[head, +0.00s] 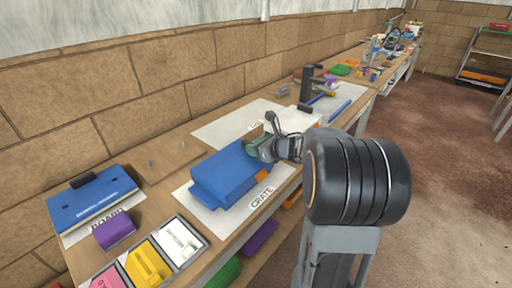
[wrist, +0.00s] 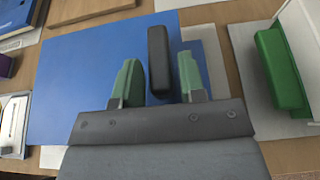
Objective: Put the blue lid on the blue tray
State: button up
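A blue box-like body (head: 230,178) sits on a white sheet marked CRATE. I take its flat top to be the blue lid, also seen in the wrist view (wrist: 80,75), and the lower part to be the blue tray; the seam between them is unclear. A black handle (wrist: 159,62) stands on the blue surface in the wrist view. My gripper (wrist: 158,85) has its green fingers on either side of the handle, with narrow gaps showing, so it looks open. In the head view my gripper (head: 256,148) is over the box's right end and hides the handle.
A blue board (head: 95,200) with a dark handle lies at the left. A purple block (head: 115,232) and a partitioned tray (head: 207,243) are in front of it. A green block (wrist: 280,70) stands at the right in the wrist view. A dark stand (head: 308,88) rises behind.

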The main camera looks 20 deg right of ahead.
jog(key=shift+o, duration=1.3)
jog(key=p+v, duration=0.1)
jog(key=v, duration=1.2)
jog(key=shift+s+d, duration=0.15)
jog(key=shift+s, duration=0.2)
